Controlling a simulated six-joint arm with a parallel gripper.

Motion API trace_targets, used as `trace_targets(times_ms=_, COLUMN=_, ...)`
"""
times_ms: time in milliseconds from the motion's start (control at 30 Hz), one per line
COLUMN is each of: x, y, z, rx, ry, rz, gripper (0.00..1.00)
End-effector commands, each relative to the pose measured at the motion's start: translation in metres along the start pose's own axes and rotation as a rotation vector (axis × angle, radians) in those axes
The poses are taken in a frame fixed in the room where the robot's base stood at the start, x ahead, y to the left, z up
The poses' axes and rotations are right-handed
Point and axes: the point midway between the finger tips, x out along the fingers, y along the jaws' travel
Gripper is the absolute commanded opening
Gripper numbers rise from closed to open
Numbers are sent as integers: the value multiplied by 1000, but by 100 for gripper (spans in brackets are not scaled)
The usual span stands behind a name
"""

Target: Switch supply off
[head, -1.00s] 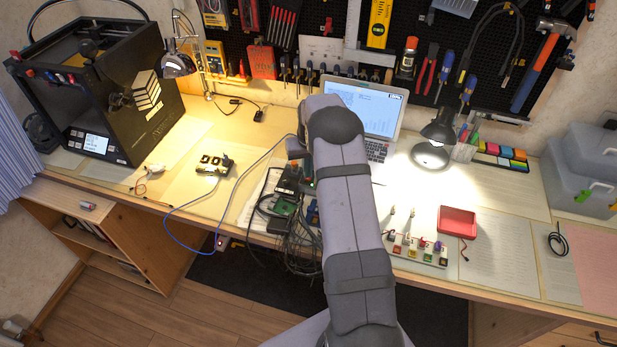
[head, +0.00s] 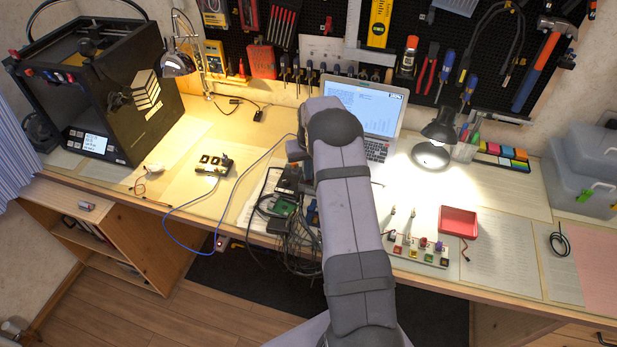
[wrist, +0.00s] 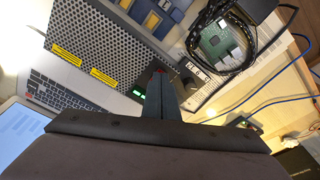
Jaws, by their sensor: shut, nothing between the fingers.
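The supply (wrist: 105,45) shows in the wrist view as a grey box with a perforated metal cover and yellow labels. A green lit readout (wrist: 138,93) and dark knobs (wrist: 190,84) are on its front edge. My gripper (wrist: 160,76) is shut and empty, its fingertips at the supply's front beside the readout. A small red spot shows right at the fingertips; I cannot tell whether they touch it, and the fingers cover part of the front. In the head view my arm hides the gripper and most of the supply.
A laptop (head: 365,108) stands open behind my arm. A green circuit board (wrist: 222,45) and tangled cables (head: 292,235) lie close to the supply. A blue cable (head: 190,233) runs over the bench edge. A lamp (head: 431,155) and red tray (head: 458,221) stand to the right.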

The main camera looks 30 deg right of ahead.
Motion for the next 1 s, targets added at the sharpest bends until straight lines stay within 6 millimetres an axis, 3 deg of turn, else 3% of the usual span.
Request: trace_targets(times_ms=1000, x=-66, y=0, z=-10, rx=0, ry=0, rz=0, gripper=0)
